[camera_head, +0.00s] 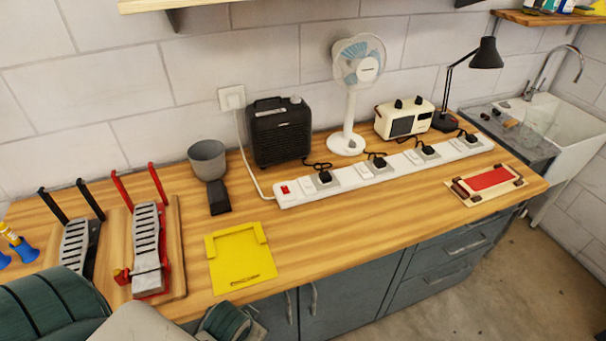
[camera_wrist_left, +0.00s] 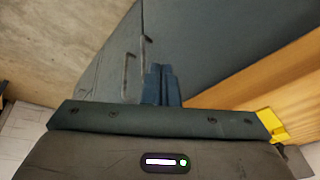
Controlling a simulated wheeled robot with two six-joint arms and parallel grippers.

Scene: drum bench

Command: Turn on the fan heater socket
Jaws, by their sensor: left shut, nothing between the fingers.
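The black fan heater (camera_head: 281,132) stands at the back of the bench against the wall. A long white power strip (camera_head: 345,180) lies in front of it, with a red switch (camera_head: 285,190) at its left end and pale switches between the sockets. A black plug (camera_head: 325,176) sits in the leftmost socket, and its cord runs toward the heater. I cannot tell the switch positions. My left gripper (camera_wrist_left: 160,82) is shut and empty in the left wrist view, by the grey cabinet fronts and the bench's front edge. It touches no switch. My right gripper is out of view.
A white fan (camera_head: 355,90), a cream radio (camera_head: 404,118) and a black lamp (camera_head: 486,55) stand behind the strip. A yellow tray (camera_head: 240,258), a grey cup (camera_head: 207,158) and pedal-like stands (camera_head: 147,248) are at left.

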